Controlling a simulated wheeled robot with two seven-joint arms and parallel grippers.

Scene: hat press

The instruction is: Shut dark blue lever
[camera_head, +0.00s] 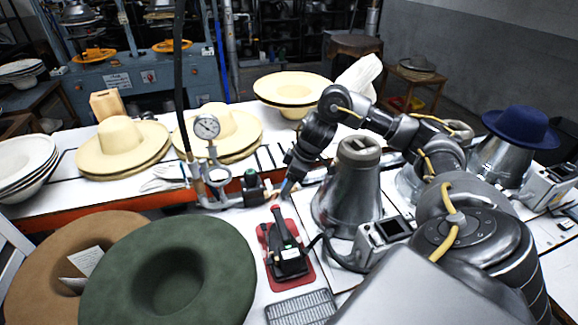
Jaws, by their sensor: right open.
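A metal pipe (222,203) with a round pressure gauge (207,127) stands on the white table behind the green hat. A dark valve body (252,186) sits on its right end. A small dark blue lever (284,188) shows just right of the valve, partly hidden by my gripper. My right gripper (291,180) reaches in from the right, pointing down, and is open at the lever. I cannot tell whether its fingers touch the lever. My left gripper is not in view.
A black iron (286,250) on a red mat (264,232) stands in front of the valve. A metal hat form (345,195) stands close to the right. A green hat (215,255) and a brown hat (45,255) fill the front left. Cream hats (118,135) lie behind.

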